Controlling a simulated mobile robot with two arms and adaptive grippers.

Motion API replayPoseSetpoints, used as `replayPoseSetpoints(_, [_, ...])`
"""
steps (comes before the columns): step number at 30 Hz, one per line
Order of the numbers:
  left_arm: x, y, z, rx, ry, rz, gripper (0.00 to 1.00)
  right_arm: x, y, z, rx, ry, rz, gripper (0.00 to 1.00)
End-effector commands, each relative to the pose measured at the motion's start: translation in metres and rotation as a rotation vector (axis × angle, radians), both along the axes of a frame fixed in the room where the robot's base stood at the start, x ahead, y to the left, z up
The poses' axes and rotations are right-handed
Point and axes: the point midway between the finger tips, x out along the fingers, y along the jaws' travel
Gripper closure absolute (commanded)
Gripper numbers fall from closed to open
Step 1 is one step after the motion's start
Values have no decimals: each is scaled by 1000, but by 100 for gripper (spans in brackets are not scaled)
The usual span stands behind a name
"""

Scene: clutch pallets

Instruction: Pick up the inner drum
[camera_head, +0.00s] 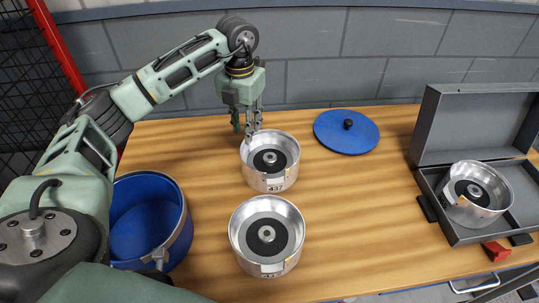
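Three silver drums with dark centre discs are in the head view. One drum (270,179), with a label that seems to read 437, stands upright at the back middle of the wooden table. A second drum (266,266) stands in front of it. A third drum (484,214) sits in the open grey case (462,236) at the right. My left gripper (246,131) points down at the back-left rim of the back drum. Its fingers look apart, one outside the rim and one near or over it; contact is unclear. My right gripper is out of view.
An open blue tub (132,241) stands at the left under my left arm. A blue lid with a black knob (346,132) lies at the back right. A red piece (496,251) is by the case's front. Table between drums and case is clear.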

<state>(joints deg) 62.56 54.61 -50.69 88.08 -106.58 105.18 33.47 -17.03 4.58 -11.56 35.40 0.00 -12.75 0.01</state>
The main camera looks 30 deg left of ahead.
Motion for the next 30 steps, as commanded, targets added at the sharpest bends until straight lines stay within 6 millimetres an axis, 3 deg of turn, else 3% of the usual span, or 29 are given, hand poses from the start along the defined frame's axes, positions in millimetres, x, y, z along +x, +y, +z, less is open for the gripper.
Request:
replayPoseSetpoints(5, [-1,2,-20,2,3,1,72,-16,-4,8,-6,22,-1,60])
replayPoseSetpoints(13, [-1,5,-58,1,3,1,72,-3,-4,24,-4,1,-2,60])
replayPoseSetpoints(23, [-1,5,-67,1,0,1,72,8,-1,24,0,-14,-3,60])
replayPoseSetpoints(30, [-1,5,-67,1,0,0,93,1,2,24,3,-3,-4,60])
